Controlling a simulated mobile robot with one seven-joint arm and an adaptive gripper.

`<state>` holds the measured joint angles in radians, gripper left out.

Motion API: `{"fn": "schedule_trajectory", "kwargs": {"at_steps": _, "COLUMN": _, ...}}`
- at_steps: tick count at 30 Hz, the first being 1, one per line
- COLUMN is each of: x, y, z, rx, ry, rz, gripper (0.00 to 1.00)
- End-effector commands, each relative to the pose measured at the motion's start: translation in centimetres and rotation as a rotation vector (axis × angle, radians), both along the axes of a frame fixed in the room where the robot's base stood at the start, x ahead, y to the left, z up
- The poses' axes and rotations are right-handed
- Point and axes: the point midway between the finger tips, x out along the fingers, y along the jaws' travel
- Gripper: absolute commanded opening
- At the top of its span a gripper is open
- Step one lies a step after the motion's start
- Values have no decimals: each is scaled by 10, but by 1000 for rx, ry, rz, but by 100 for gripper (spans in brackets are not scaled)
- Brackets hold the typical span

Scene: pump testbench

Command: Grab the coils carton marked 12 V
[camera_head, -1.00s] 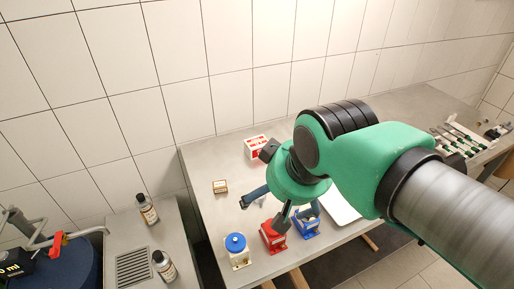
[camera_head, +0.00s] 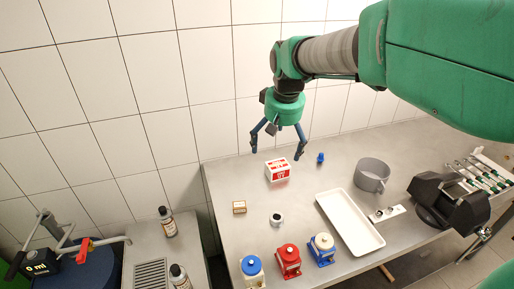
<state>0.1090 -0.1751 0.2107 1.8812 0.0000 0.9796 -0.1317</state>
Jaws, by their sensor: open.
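A red-and-white carton (camera_head: 279,171) stands on the grey table toward its back left. Its printing is too small to read, so I cannot tell whether it says 12 V. A small tan box with a dark edge (camera_head: 239,207) lies to its left and nearer; no marking on it is legible. My gripper (camera_head: 277,151) points down with its fingers spread wide, open and empty. In the picture its fingertips are just above and to either side of the red-and-white carton. I cannot tell the exact height or depth between them.
Pumps with white (camera_head: 253,271), red (camera_head: 288,261) and blue (camera_head: 321,250) bodies line the front edge. A white tray (camera_head: 350,222), a grey pot (camera_head: 372,175), a small blue part (camera_head: 320,158) and a black device (camera_head: 447,202) are to the right. Bottles (camera_head: 168,222) stand on the left counter.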

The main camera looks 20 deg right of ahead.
Motion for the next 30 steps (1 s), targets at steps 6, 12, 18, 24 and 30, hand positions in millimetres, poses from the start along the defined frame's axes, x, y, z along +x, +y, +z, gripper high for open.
{"fn": "schedule_trajectory", "kwargs": {"at_steps": 6, "x": 59, "y": -22, "z": -20, "rx": 1, "ry": 57, "rz": 2, "gripper": 100}}
{"fn": "schedule_trajectory", "kwargs": {"at_steps": 12, "x": 108, "y": -43, "z": -47, "rx": 4, "ry": 105, "rz": 6, "gripper": 100}}
{"fn": "schedule_trajectory", "kwargs": {"at_steps": 18, "x": 152, "y": -66, "z": -83, "rx": 9, "ry": 154, "rz": 11, "gripper": 100}}
{"fn": "schedule_trajectory", "kwargs": {"at_steps": 24, "x": 189, "y": -89, "z": -126, "rx": 15, "ry": 201, "rz": 16, "gripper": 100}}
{"fn": "schedule_trajectory", "kwargs": {"at_steps": 30, "x": 212, "y": -105, "z": -159, "rx": 22, "ry": 232, "rz": 21, "gripper": 100}}
